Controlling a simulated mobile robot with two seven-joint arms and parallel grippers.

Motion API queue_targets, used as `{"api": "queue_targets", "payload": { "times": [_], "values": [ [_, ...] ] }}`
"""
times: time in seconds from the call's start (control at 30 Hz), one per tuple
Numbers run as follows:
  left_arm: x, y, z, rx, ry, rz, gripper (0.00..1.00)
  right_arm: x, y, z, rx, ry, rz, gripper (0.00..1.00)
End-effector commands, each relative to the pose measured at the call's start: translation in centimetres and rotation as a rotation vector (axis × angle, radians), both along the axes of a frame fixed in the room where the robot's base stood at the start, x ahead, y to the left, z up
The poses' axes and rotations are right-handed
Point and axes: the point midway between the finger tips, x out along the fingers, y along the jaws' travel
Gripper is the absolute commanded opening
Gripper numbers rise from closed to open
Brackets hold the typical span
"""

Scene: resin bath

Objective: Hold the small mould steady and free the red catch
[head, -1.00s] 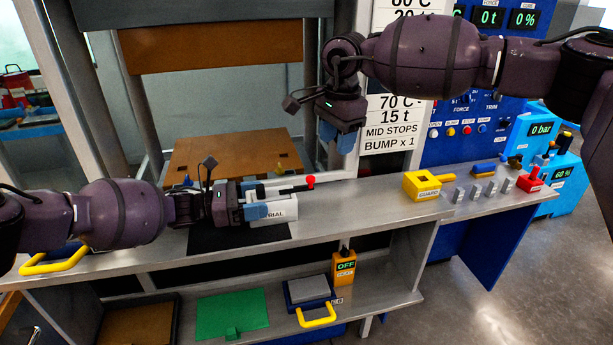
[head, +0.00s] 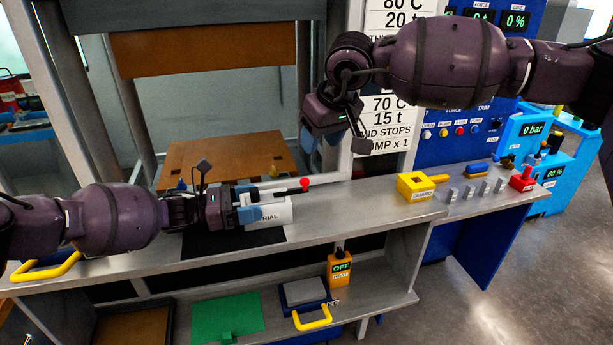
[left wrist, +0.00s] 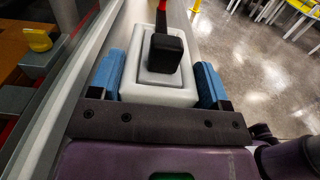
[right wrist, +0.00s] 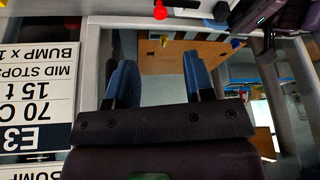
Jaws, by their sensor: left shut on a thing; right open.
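The small mould is a white block (head: 272,214) marked TRIAL, on a black mat on the grey bench. My left gripper (head: 248,203) is shut on it, its blue fingers on either side. The left wrist view shows the mould (left wrist: 128,92) between the fingers, with a grey inset and a black block on top. The red catch (head: 305,185) is a red knob on a lever reaching past the mould's right end. Its red part shows in the left wrist view (left wrist: 162,5). My right gripper (head: 322,140) is open, empty, above and apart from the catch, which the right wrist view also shows (right wrist: 160,10).
A yellow guard box (head: 415,187), several grey blocks and a red block (head: 522,180) stand on the bench to the right. A press frame with a brown platen (head: 222,160) is behind. The bench between mould and guard is clear.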

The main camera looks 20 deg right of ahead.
Motion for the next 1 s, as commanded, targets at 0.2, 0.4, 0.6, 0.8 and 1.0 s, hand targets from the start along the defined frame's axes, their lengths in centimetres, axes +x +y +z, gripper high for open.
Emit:
{"api": "queue_targets", "payload": {
  "times": [0.2, 0.4, 0.6, 0.8, 1.0],
  "values": [
    [0.0, 0.0, 0.0, 0.000, 0.000, 0.000, 0.28, 0.2, 0.1, -0.4, -0.020, -0.008, 0.058, 0.48],
    [0.0, 0.0, 0.0, 0.000, 0.000, 0.000, 0.28, 1.0, 0.5, -2.8, -0.021, -0.007, 0.059, 0.48],
    [0.0, 0.0, 0.0, 0.000, 0.000, 0.000, 0.28, 2.2, 1.0, -6.0, -0.020, -0.006, 0.058, 0.48],
    [0.0, 0.0, 0.0, 0.000, 0.000, 0.000, 0.28, 3.4, 1.5, -8.9, -0.019, -0.007, 0.058, 0.48],
    [0.0, 0.0, 0.0, 0.000, 0.000, 0.001, 0.28, 4.1, 1.7, -10.6, -0.019, -0.008, 0.058, 0.48]
  ]
}}
